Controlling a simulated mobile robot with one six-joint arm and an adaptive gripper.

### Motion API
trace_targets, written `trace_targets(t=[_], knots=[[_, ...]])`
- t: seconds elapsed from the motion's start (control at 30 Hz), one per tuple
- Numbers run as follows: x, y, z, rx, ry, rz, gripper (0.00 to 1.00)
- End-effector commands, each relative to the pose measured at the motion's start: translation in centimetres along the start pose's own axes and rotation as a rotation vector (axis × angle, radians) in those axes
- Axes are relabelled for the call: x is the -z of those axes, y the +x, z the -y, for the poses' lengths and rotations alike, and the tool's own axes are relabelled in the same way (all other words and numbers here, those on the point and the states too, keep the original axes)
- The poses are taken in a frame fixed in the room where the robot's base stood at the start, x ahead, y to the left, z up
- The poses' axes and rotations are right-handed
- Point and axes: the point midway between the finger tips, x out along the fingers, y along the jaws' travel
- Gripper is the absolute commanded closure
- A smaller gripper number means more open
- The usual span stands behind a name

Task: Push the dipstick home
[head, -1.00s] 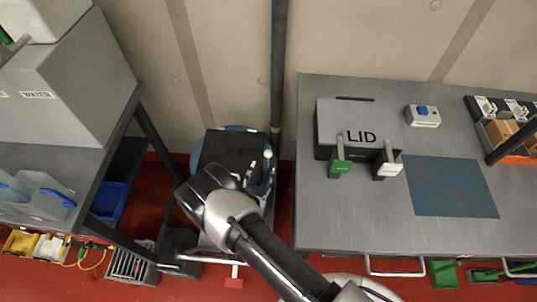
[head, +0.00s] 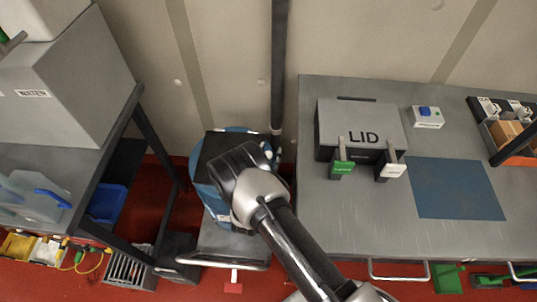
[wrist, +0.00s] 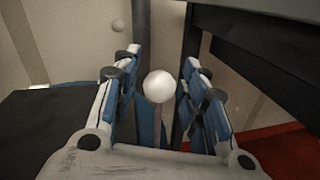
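In the wrist view, a round white knob (wrist: 159,86) on a thin upright grey stem (wrist: 158,125) stands between my fingers; I take it for the dipstick's top. My gripper (wrist: 163,62) has its two blue-and-white fingers apart, one on each side of the knob, with a visible gap to each. The stem's lower end is hidden behind the gripper body. In the head view my gripper (head: 271,154) is beside a blue drum with a black top (head: 216,148), mostly hidden by my wrist.
A grey bench (head: 320,220) stands at right with a LID box (head: 365,118), two tagged handles and a blue mat (head: 456,188). A dark vertical pipe (head: 279,70) rises behind the drum. A shelf (head: 100,157) with a grey WATER tank (head: 60,85) is at left.

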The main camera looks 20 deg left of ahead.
Motion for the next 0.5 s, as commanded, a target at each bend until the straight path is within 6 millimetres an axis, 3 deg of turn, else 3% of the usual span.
trace_targets(t=[0.5], knots=[[0.03,-0.03,0.01,0.000,0.000,0.000,0.98]])
